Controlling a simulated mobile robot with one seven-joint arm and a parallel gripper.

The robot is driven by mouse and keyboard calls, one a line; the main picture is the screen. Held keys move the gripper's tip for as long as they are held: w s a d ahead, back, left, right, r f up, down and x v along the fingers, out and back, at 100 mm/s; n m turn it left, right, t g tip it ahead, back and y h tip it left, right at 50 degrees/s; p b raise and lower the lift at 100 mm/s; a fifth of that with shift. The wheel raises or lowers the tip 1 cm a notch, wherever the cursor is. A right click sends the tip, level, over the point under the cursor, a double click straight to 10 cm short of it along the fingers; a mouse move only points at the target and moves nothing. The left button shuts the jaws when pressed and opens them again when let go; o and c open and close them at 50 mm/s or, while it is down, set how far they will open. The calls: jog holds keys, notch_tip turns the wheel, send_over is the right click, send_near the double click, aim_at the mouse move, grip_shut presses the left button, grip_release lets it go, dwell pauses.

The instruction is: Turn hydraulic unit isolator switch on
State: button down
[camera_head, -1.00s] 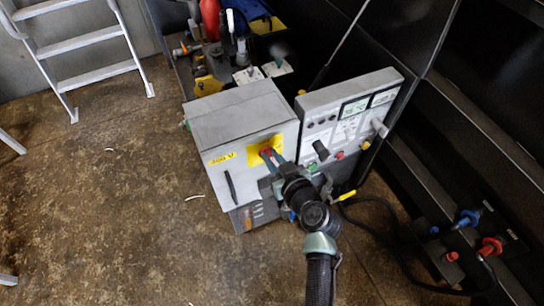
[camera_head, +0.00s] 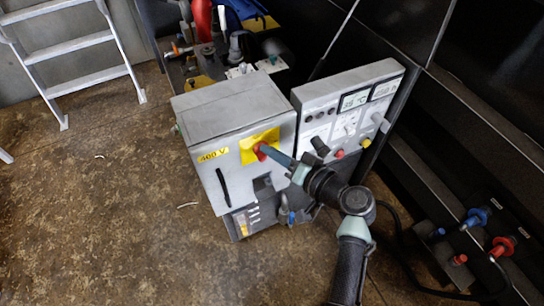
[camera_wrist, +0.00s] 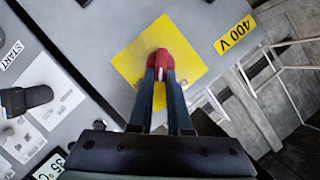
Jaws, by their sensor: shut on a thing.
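The isolator switch is a red rotary handle (camera_wrist: 164,62) on a yellow square plate (camera_wrist: 130,68) in the wrist view. It is on the front of a grey cabinet (camera_head: 210,165) labelled 400 V, and the red handle also shows in the head view (camera_head: 260,150). My gripper (camera_wrist: 164,78) is shut on the red handle, one blue-grey finger on each side of it. In the head view my gripper (camera_head: 266,151) reaches the plate from the right. The fingers hide part of the handle.
A control panel (camera_head: 345,105) with knobs and buttons stands right of the cabinet. Red and blue hose couplings (camera_head: 475,220) are at the lower right. A ladder (camera_head: 75,45) stands at the back left. The brown floor (camera_head: 110,220) at left is mostly clear.

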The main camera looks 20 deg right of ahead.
jog(key=shift+w+d+f+m+t+y+b, duration=0.1)
jog(key=shift+f+m+t+y+b, duration=0.25)
jog(key=shift+m+b, duration=0.6)
jog(key=shift+d+f+m+t+y+b, duration=0.1)
jog(key=shift+m+t+y+b, duration=0.45)
jog(key=shift+m, duration=0.85)
jog(key=shift+w+f+m+t+y+b, duration=0.1)
jog(key=shift+f+m+t+y+b, duration=0.2)
jog(key=shift+m+y+b, duration=0.65)
jog(key=shift+r+m+h, duration=0.1)
jog(key=shift+m+h, duration=0.25)
jog(key=shift+m, duration=0.05)
jog(key=c, duration=0.9)
grip_release()
jog(key=shift+o, duration=0.2)
jog(key=shift+f, duration=0.2)
